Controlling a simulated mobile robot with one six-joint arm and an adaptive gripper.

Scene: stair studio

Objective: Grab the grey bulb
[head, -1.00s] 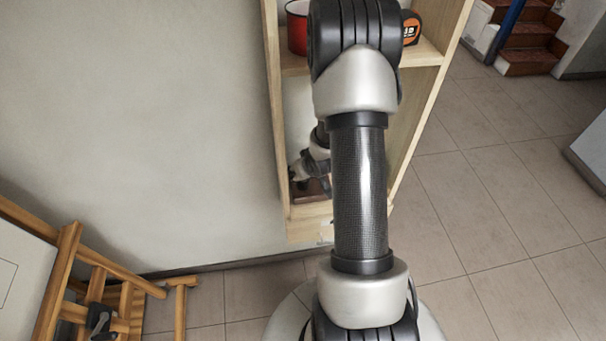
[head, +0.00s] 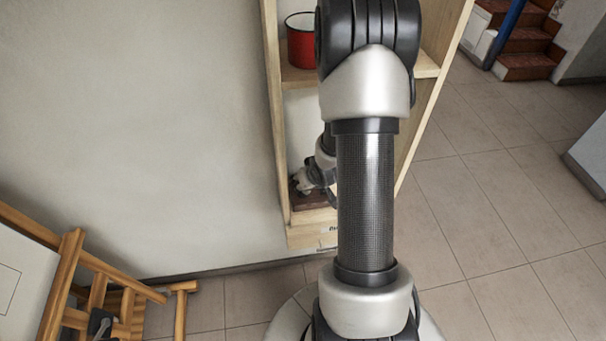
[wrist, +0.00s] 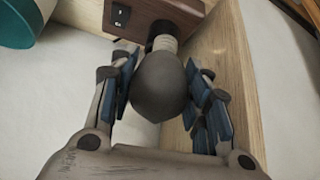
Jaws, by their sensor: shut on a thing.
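The grey bulb (wrist: 160,88) is in the middle of the wrist view, rounded and dark grey, with a pale neck. Its neck meets a dark socket on a brown wooden block (wrist: 130,18). My gripper (wrist: 160,92) has its blue-padded fingers on both sides of the bulb and is shut on it. In the head view, my gripper (head: 328,185) is low inside the wooden shelf (head: 312,236), partly behind my arm. The bulb cannot be made out there.
A red pot (head: 301,45) stands on the upper shelf board. A teal-rimmed round thing (wrist: 28,22) is at upper left in the wrist view. The shelf's side wall (wrist: 225,75) is close right of the fingers. A wooden chair-like frame (head: 75,270) stands at lower left.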

